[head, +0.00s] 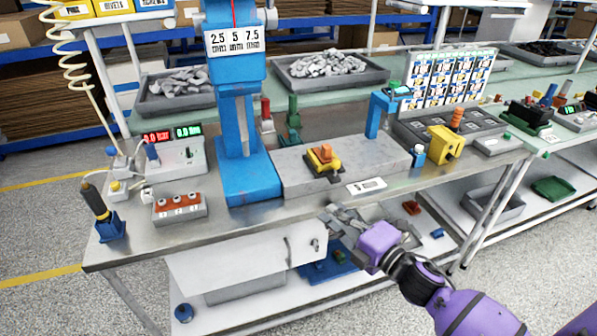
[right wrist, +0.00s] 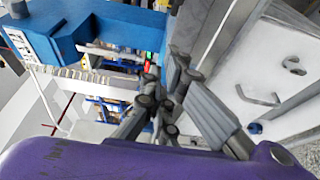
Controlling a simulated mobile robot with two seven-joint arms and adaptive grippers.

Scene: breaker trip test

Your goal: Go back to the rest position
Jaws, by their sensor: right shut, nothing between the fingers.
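My right gripper (head: 338,216) is in front of the workbench (head: 240,226), near its front edge, with the purple arm coming in from the lower right. Its fingers are shut and hold nothing. In the right wrist view the grey fingers (right wrist: 178,72) show close up beside my purple wrist housing. Behind the gripper on the bench, a breaker in yellow and black with an orange lever (head: 324,160) sits on a grey block (head: 372,155). My left gripper is not in the head view.
A blue press column (head: 240,130) stands left of the block. A white drawer front (head: 245,258) with a handle is below the bench edge, left of my right gripper. A yellow part (head: 444,145) and a grey tray (head: 408,127) are at the right. The lower shelf holds loose parts.

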